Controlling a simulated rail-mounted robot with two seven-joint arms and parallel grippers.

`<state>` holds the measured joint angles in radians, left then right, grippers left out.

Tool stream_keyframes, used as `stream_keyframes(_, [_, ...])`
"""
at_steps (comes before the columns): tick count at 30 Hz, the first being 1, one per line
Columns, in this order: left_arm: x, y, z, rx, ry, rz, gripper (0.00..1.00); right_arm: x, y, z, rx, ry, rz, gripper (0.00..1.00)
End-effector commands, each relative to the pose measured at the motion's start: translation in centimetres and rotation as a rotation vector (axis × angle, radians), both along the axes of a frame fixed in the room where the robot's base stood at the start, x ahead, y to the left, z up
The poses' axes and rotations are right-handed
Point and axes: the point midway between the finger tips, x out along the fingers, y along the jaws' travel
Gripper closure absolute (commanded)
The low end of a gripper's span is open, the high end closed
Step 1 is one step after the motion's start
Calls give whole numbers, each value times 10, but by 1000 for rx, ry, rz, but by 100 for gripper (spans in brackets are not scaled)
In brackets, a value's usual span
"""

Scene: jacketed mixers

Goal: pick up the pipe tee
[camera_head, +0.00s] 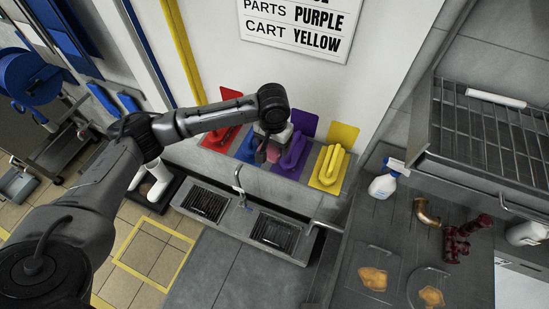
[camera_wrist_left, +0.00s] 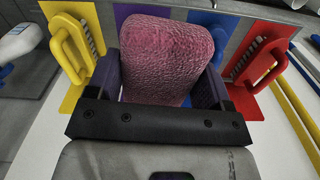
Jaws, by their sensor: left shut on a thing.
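A dark red piece (camera_head: 458,240), which looks like the pipe tee, lies on the grey counter at the right in the head view. Its exact shape is hard to tell. My left gripper (camera_head: 268,150) is far to its left, above the sink in front of the coloured brushes. It is shut on a pink, rough-textured pad (camera_wrist_left: 165,58), which fills the space between the fingers in the left wrist view. My right gripper is not in view.
A brass elbow (camera_head: 428,214) lies left of the dark red piece. Two dishes with orange-brown contents (camera_head: 373,279) lie in front. A wire rack (camera_head: 490,125) overhangs the counter's back. A sink tap (camera_head: 239,182) rises below my gripper.

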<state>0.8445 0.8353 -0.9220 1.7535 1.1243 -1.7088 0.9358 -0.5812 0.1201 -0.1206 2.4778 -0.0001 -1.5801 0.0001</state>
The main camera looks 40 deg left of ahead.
Motion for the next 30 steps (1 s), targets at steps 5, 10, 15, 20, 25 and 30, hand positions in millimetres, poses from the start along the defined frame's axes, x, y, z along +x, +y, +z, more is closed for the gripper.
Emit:
stream_keyframes(5, [33, 32, -14, 1, -3, 63, 49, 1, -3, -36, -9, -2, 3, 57])
stream_keyframes(10, [46, 47, -17, 1, 0, 89, 49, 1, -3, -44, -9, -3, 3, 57])
stream_keyframes(15, [48, 51, -41, 1, 2, 94, 49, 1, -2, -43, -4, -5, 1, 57])
stream_keyframes(20, [48, 50, -57, 3, 1, 94, 49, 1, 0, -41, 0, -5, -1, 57])
stream_keyframes(25, [48, 50, -70, 3, 2, 94, 49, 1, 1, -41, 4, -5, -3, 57])
stream_keyframes(30, [48, 50, -95, 1, 2, 94, 49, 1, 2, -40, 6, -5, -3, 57])
